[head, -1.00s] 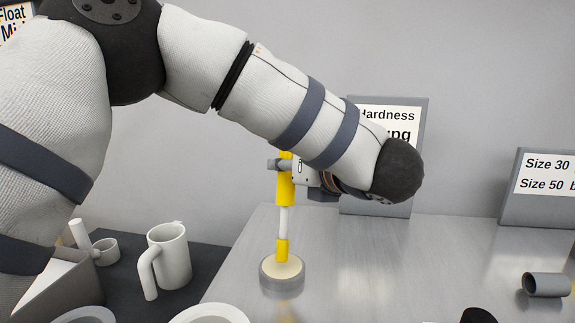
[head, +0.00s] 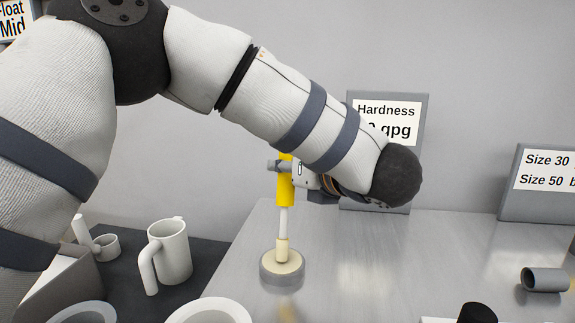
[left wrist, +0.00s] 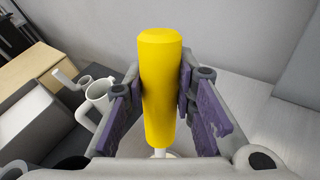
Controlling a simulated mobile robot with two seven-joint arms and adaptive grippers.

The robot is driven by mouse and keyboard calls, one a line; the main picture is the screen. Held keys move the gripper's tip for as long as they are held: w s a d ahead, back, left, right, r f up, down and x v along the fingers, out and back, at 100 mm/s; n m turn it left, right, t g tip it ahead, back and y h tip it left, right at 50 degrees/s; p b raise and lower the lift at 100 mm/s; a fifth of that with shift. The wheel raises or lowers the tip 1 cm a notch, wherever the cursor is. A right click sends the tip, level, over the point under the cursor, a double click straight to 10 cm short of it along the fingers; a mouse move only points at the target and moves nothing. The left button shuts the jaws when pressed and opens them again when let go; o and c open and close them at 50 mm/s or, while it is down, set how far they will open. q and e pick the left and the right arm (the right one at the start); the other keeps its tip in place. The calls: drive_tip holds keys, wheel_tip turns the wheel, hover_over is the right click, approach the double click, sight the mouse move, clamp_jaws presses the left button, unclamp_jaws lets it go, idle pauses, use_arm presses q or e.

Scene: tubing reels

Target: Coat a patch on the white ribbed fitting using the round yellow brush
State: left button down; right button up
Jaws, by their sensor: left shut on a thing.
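The yellow brush (head: 285,190) hangs upright with its white shaft (head: 283,222) and cream-coloured tip (head: 282,250) pointing down. The tip stands on or in the cream top of a low round grey dish (head: 282,278); I cannot tell how deep. My left gripper (head: 290,167), partly hidden by my arm, is shut on the yellow handle. In the left wrist view the handle (left wrist: 160,90) stands between both fingers (left wrist: 160,75). I cannot make out the white ribbed fitting. My right gripper is not in view.
A white mug (head: 173,252) and a small white handled cup (head: 106,247) stand left on a dark surface. A grey tube (head: 545,279) lies at right on the metal table (head: 390,260). A black-topped object (head: 477,313) is at the front. Two signs (head: 415,160) (head: 540,185) stand behind.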

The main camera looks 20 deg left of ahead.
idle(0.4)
use_arm(q)
drive_tip(key=shift+r, duration=3.45)
